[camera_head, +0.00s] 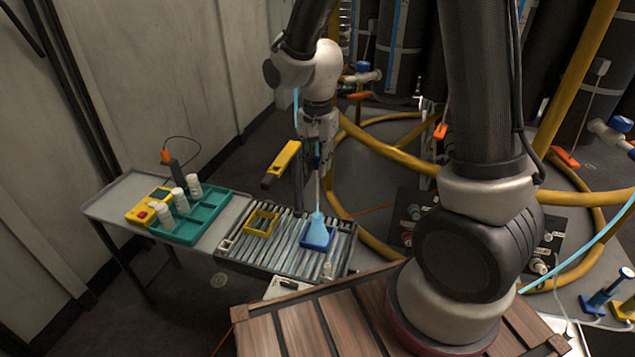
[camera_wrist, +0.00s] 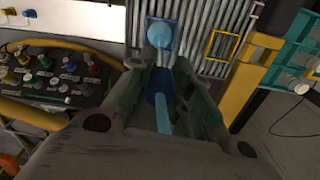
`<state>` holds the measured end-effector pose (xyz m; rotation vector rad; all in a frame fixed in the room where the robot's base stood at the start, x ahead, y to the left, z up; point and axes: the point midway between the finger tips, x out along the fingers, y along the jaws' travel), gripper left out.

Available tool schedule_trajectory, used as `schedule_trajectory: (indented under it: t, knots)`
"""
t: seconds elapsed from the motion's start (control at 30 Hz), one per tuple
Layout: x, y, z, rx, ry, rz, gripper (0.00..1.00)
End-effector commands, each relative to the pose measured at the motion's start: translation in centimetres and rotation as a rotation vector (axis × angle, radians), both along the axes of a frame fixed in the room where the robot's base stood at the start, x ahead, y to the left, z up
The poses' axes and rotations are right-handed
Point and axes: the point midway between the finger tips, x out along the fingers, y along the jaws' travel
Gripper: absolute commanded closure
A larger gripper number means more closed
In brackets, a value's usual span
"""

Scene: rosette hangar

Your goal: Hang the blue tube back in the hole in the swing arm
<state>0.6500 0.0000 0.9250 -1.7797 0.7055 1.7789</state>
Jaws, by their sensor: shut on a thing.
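The blue tube (camera_head: 316,231) is light blue, with a wide lower end and a thin neck rising to my gripper (camera_head: 318,152). A dark blue collar (camera_wrist: 160,84) shows between the fingers in the wrist view. My gripper is shut on the tube's upper part, and the tube hangs roughly upright. Its wide end appears over the blue square frame (camera_head: 304,241) on the rollers; I cannot tell whether it touches. The yellow swing arm (camera_head: 284,158) stands on a dark post left of my gripper. It also shows in the wrist view (camera_wrist: 254,75). Its hole cannot be made out.
A roller conveyor (camera_head: 284,258) lies under the tube, with a yellow square frame (camera_head: 261,222) on it. A teal rack (camera_head: 205,217) with white bottles stands on the grey table at left. Yellow hoses and a dark valve panel (camera_wrist: 62,88) lie on the other side.

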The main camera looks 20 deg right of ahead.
Motion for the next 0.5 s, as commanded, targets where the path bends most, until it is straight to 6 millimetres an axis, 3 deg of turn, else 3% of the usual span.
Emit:
schedule_trajectory:
  t: [0.2, 0.5]
  knots:
    - [0.1, 0.0, 2.9, 0.001, -0.002, 0.000, 0.97]
    - [0.0, 0.0, 4.9, 0.001, -0.001, 0.000, 0.97]
